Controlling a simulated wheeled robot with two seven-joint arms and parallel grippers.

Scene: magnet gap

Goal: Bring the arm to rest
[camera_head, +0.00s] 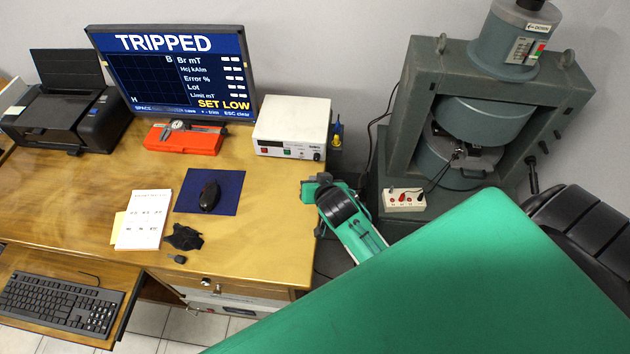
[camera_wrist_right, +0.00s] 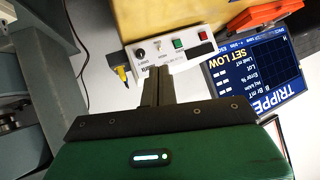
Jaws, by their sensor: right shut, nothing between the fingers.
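My right gripper (camera_head: 312,187) is beside the right edge of the wooden desk (camera_head: 270,225), just in front of the white control box (camera_head: 292,128). In the right wrist view its two dark fingers (camera_wrist_right: 158,82) are together with nothing between them. They point toward the white box (camera_wrist_right: 172,52), which has a knob and red and green buttons; I cannot tell the exact gap. The green arm behind the gripper shows in the head view, partly hidden by a large green part of my own body. My left gripper is not in view.
The grey magnet frame (camera_head: 395,135) stands right of the gripper, with a small white switch box (camera_head: 404,200) at its foot. A monitor (camera_head: 175,75) reads TRIPPED. A mouse (camera_head: 209,196), papers (camera_head: 143,220) and a black item (camera_head: 184,237) lie on the desk. A black chair (camera_head: 590,225) is at right.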

